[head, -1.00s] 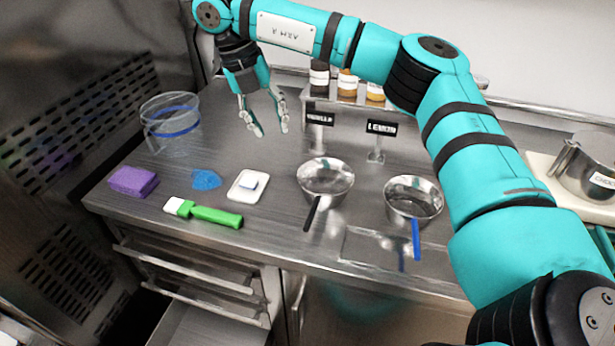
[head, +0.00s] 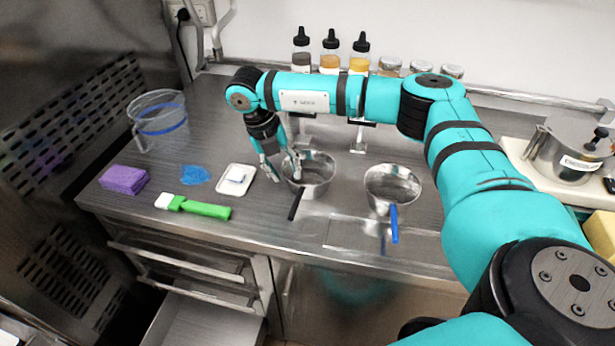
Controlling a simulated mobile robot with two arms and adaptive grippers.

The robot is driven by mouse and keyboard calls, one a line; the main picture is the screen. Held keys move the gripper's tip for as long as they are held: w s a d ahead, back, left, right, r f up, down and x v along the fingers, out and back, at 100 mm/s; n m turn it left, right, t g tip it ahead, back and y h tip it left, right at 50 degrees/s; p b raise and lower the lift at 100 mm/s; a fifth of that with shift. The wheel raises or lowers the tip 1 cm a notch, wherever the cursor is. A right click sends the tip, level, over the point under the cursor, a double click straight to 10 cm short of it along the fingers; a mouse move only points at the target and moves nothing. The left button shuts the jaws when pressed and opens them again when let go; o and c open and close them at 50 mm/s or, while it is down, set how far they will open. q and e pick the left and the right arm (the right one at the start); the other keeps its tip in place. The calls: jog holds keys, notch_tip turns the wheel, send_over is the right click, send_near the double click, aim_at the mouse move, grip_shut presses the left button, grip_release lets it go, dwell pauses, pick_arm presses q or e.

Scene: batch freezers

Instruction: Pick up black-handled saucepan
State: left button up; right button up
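The black-handled saucepan (head: 317,181) stands on the steel counter in the middle of the head view. It is a shiny metal pan, and its black handle points toward the front edge. My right gripper (head: 283,172) is at the pan's left rim, fingers pointing down and spread apart. One finger overlaps the pan's opening in the picture and the other is left of it; I cannot tell whether they touch the rim. A similar saucepan with a blue handle (head: 393,184) stands to the right. My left gripper is not in view.
A white dish (head: 225,186), green-handled brush (head: 203,209), blue cloth (head: 195,174), purple sponge (head: 123,179) and clear jug (head: 160,130) lie to the left. Bottles (head: 331,55) stand behind my arm. A lidded pot (head: 572,150) is at right. A drawer (head: 200,310) below stands open.

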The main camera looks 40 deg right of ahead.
jog(key=shift+s+d+f, duration=0.15)
jog(key=shift+f, duration=0.55)
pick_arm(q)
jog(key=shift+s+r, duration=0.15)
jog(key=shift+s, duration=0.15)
pick_arm(e)
grip_shut()
